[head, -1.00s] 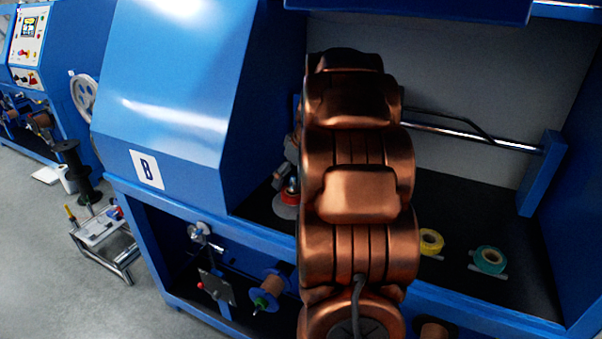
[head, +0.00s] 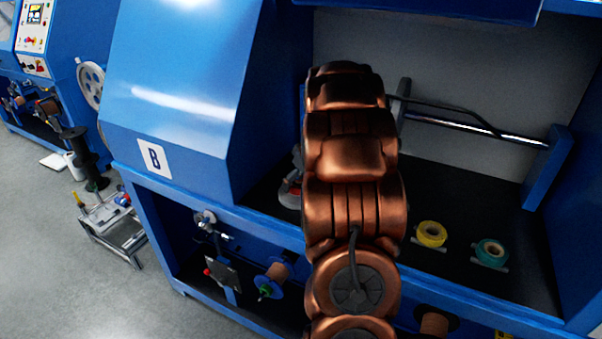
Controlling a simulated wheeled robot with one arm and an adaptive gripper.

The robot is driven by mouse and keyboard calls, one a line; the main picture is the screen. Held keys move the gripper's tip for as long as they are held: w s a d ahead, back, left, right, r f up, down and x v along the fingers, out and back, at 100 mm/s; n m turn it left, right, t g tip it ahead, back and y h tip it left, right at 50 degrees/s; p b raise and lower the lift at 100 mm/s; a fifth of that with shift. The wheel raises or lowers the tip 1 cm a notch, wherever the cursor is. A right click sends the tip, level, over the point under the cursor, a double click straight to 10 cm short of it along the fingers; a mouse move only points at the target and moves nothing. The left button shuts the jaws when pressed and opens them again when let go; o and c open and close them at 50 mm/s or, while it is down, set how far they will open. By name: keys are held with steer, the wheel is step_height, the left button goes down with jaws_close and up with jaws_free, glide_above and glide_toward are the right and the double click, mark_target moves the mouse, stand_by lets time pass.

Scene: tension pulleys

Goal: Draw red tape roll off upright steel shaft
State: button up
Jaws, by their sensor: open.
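The red tape roll (head: 295,190) shows only as a small part on the dark bench, at the left edge of my copper arm, with a pale rim or base around it. The steel shaft cannot be made out behind the arm. My gripper (head: 297,166) shows only as a grey sliver beside the arm, just above the red roll. It is open. The arm hides most of it, so I cannot tell whether its fingers are around or touching the roll.
A yellow tape roll (head: 431,234) and a teal tape roll (head: 490,253) sit on the bench to the right. A steel bar (head: 470,130) runs behind them to a blue bracket (head: 548,168). The blue hood (head: 190,90) stands close on the left.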

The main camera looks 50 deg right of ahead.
steer(key=c, duration=1.2)
steer(key=shift+c, duration=0.2)
steer(key=shift+r, duration=1.75)
steer(key=shift+b, duration=0.4)
stand_by(0.5)
steer(key=shift+r, duration=0.2)
stand_by(0.3)
steer(key=shift+r, duration=1.6)
steer(key=shift+r, duration=0.1)
steer(key=shift+r, duration=0.85)
